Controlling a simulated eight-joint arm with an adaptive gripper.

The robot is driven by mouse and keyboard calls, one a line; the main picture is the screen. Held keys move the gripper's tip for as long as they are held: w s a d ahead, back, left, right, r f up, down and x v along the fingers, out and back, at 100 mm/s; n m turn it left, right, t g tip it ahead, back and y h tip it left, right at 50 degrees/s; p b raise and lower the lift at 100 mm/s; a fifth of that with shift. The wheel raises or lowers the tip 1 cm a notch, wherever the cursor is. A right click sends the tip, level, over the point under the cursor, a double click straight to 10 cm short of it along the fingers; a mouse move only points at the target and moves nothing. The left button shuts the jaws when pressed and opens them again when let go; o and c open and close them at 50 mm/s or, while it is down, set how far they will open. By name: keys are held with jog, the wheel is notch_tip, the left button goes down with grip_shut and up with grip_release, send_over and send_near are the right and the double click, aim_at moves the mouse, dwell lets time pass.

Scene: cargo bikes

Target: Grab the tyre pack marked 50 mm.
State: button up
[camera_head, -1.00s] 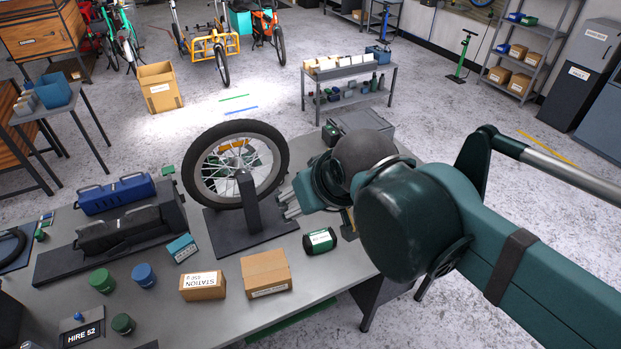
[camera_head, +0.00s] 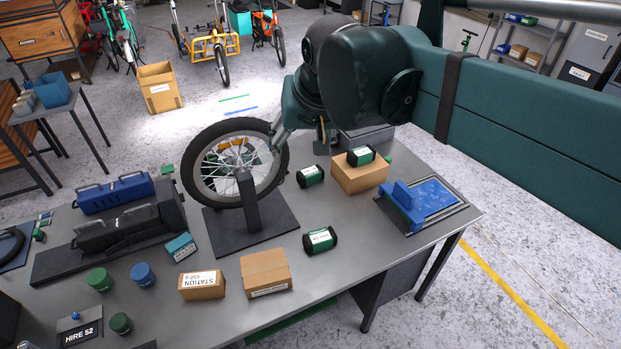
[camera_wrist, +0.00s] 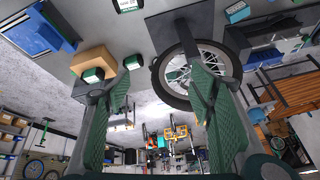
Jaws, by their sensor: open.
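Three dark green packs with white labels are on the workbench (camera_head: 345,275). One pack (camera_head: 320,240) lies near the front edge. A second pack (camera_head: 311,175) lies right of the wheel stand. The third pack (camera_head: 361,155) sits on a cardboard box (camera_head: 360,178). Their label text is too small to read, so I cannot tell which is 50 mm. My gripper (camera_head: 277,132) is above the bench's back edge by the wheel, partly hidden by my wrist. In the wrist view my gripper (camera_wrist: 160,74) is open and empty, and packs (camera_wrist: 133,62) (camera_wrist: 93,75) show near its left finger.
A spoked wheel (camera_head: 282,165) stands upright in a black stand, close to my fingers. A blue tray-like fixture (camera_head: 435,197) is at the bench's right end. Two small boxes (camera_head: 266,285) (camera_head: 202,292) are at the front. Bare bench lies around the front pack.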

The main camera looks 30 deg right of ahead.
jog(key=w+d+r+m+g+b, duration=0.1)
jog(key=w+d+r+m, duration=0.1)
jog(key=w, duration=0.4)
jog(key=w+d+r+m, duration=0.1)
jog(key=w+d+m, duration=0.1)
jog(key=w, duration=0.3)
jog(key=m+g+b, duration=0.3)
jog(key=m+g, duration=0.2)
jog(key=m, duration=0.5)
send_over(311, 171)
notch_tip(311, 171, down, 43)
jog(key=shift+r, duration=0.2)
jog(key=shift+f, duration=0.3)
jog(key=shift+f, duration=0.15)
jog(key=shift+f, duration=1.15)
jog(key=shift+f, duration=0.15)
